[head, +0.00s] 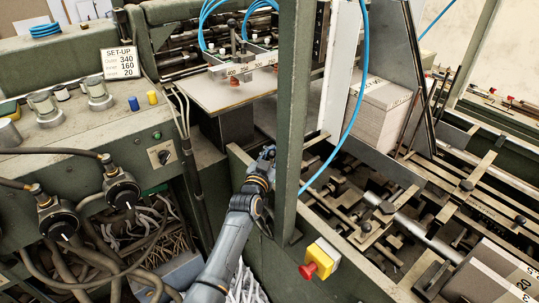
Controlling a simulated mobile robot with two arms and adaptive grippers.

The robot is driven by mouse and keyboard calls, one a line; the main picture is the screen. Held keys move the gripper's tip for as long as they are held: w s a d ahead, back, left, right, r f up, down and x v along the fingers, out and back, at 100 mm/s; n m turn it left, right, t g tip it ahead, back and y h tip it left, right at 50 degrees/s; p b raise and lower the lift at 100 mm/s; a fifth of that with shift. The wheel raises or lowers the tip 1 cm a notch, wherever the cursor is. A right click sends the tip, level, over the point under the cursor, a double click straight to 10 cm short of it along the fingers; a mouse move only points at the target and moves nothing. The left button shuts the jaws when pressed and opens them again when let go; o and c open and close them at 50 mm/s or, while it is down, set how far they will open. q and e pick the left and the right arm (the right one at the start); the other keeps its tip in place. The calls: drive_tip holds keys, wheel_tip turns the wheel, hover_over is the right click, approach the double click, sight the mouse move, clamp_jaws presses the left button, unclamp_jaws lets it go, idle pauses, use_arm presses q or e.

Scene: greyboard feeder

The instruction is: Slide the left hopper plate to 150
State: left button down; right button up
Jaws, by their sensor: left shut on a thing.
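My left gripper (267,155) is at the middle of the head view, just left of the green upright post, at the inner edge of the green feeder frame. It is shut on a part of the left hopper plate; the fingers and post hide most of that part, so its outline is unclear. I cannot read the plate's setting against a scale. A number strip (252,66) with marks such as 400 and 350 lies at the back, above a flat grey sheet (218,92). My right gripper is not in view.
A yellow box with a red button (318,259) is on the frame. Greyboard stacks (378,118) stand to the right. A set-up card (121,62) reads 340, 160, 20.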

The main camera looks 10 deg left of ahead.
use_arm(q)
drive_tip(key=c, duration=1.4)
unclamp_jaws()
drive_tip(key=shift+s+d+f, duration=0.2)
drive_tip(key=shift+d+f, duration=0.05)
drive_tip(key=shift+o, duration=1.3)
drive_tip(key=shift+s+d+r, duration=0.1)
drive_tip(key=shift+d+r, duration=0.1)
drive_tip(key=shift+a, duration=0.2)
drive_tip(key=shift+s, duration=0.2)
drive_tip(key=s, duration=1.1)
drive_tip(key=shift+s+a, duration=0.25)
